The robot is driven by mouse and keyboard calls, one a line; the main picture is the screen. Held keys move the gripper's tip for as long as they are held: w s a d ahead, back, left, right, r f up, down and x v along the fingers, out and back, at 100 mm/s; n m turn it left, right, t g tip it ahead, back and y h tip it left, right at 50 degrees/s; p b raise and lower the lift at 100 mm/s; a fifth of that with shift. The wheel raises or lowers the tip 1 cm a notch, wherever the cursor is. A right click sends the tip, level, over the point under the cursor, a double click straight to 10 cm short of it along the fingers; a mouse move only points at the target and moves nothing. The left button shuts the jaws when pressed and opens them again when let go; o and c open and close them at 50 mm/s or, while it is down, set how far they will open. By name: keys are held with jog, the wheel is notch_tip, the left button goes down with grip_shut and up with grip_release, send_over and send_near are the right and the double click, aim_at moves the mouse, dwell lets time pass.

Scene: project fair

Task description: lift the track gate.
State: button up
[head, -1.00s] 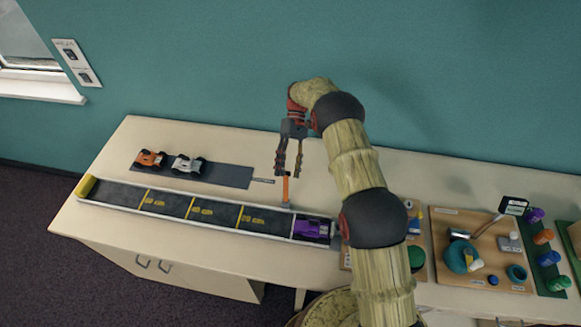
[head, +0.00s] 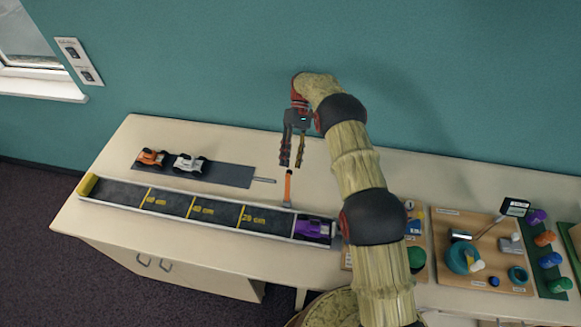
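The track gate shows as a slim orange upright bar (head: 288,186) on a small grey base at the back edge of the track (head: 110,207), near its right end. The bar stands upright, beside the compartment with the purple car (head: 313,229). The fingertips look apart from the bar, though the exact gap in depth is hard to tell.
An orange car (head: 151,158) and a white car (head: 188,163) sit on a dark mat (head: 235,177) behind the track. A wooden board (head: 440,268) with several small items lies to the right. The table between mat and wall is clear.

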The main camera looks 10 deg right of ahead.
jog(key=shift+v, duration=2.05)
jog(key=shift+w+a, duration=0.1)
jog(key=shift+a, duration=0.05)
